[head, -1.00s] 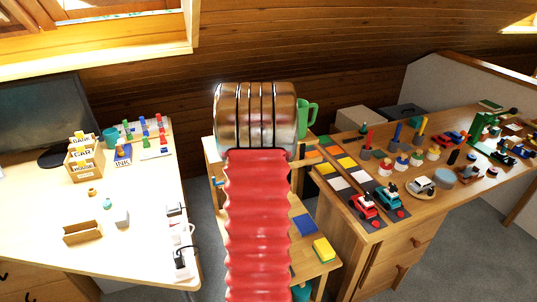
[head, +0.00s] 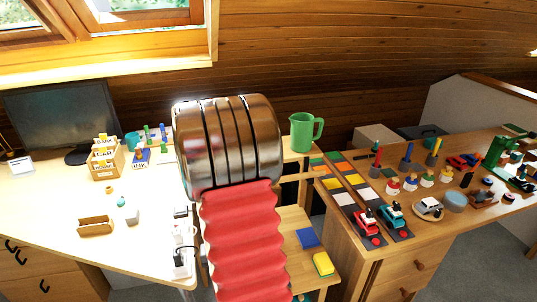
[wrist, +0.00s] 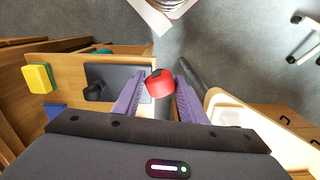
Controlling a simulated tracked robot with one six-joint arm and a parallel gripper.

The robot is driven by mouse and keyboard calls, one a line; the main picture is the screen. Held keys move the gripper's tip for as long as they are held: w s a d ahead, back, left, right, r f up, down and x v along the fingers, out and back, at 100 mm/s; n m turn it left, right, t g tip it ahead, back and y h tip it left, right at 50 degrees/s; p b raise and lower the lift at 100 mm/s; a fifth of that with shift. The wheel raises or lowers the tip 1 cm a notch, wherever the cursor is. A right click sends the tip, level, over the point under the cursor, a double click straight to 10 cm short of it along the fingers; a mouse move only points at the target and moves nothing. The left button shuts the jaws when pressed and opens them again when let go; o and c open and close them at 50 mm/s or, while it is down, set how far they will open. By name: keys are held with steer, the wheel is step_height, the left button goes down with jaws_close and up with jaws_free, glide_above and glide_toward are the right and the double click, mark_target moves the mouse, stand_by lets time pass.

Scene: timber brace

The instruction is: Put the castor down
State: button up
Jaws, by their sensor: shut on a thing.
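My gripper (wrist: 157,90) shows in the wrist view, with its two purple fingers shut on a small red piece with a dark top, which I take to be the castor (wrist: 160,86). It is held between the fingertips, over the gap between the wooden trolley and the pale desk, with grey carpet beyond. In the head view my arm hides the gripper and the castor.
The wooden trolley (head: 293,219) carries a blue block (head: 307,238) and a yellow block (head: 323,264). In the wrist view a dark pad (wrist: 122,76) with a black knob-like piece (wrist: 95,92) lies beside the left finger. A green jug (head: 304,132) stands behind.

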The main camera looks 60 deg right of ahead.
steer(key=w+a+r+n, duration=0.3)
steer(key=w+a+r, duration=0.1)
steer(key=w+a, duration=0.4)
steer(key=w+a+r+n, duration=0.3)
steer(key=w+a+r, duration=0.1)
steer(key=w+a, duration=0.4)
steer(key=w+a+r+n, duration=0.4)
steer(key=w+a, duration=0.4)
steer(key=a, duration=0.2)
steer(key=shift+w+a, duration=0.15)
steer(key=shift+w, duration=0.25)
